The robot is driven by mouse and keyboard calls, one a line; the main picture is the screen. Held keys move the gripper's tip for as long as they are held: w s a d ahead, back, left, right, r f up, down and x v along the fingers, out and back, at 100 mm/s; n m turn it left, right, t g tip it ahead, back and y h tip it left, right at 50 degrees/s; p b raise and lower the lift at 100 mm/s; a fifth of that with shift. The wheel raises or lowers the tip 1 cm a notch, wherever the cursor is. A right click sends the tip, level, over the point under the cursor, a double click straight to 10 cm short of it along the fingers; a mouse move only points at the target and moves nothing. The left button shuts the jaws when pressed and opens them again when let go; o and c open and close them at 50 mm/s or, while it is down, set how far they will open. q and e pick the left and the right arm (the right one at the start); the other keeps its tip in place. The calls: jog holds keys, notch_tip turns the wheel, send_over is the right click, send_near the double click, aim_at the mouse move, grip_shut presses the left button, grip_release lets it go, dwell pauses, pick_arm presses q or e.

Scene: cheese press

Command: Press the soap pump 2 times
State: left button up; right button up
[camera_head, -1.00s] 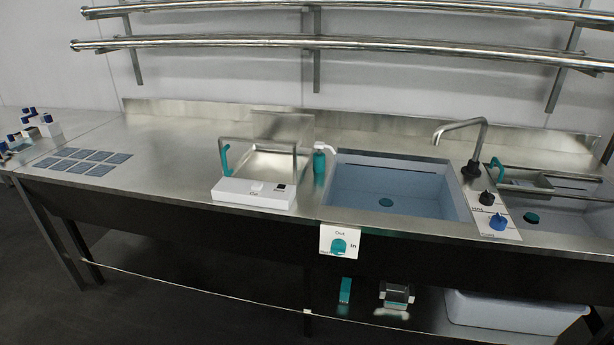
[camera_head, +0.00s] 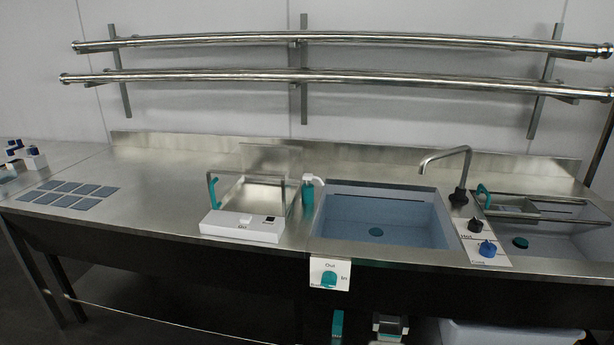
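The soap pump (camera_head: 308,193) is a small teal bottle with a white pump head. It stands upright on the steel counter, between the white press device and the left edge of the large sink. Its white head shows clear above the bottle, with nothing touching it. Neither of my grippers shows in the head view.
A white device (camera_head: 242,227) with a clear cover and teal handle stands left of the pump. The blue sink (camera_head: 376,232), faucet (camera_head: 459,172) and knob panel (camera_head: 481,243) are to the right. Dark tiles (camera_head: 68,193) lie far left. Metal rails (camera_head: 330,77) run above. The counter's left middle is clear.

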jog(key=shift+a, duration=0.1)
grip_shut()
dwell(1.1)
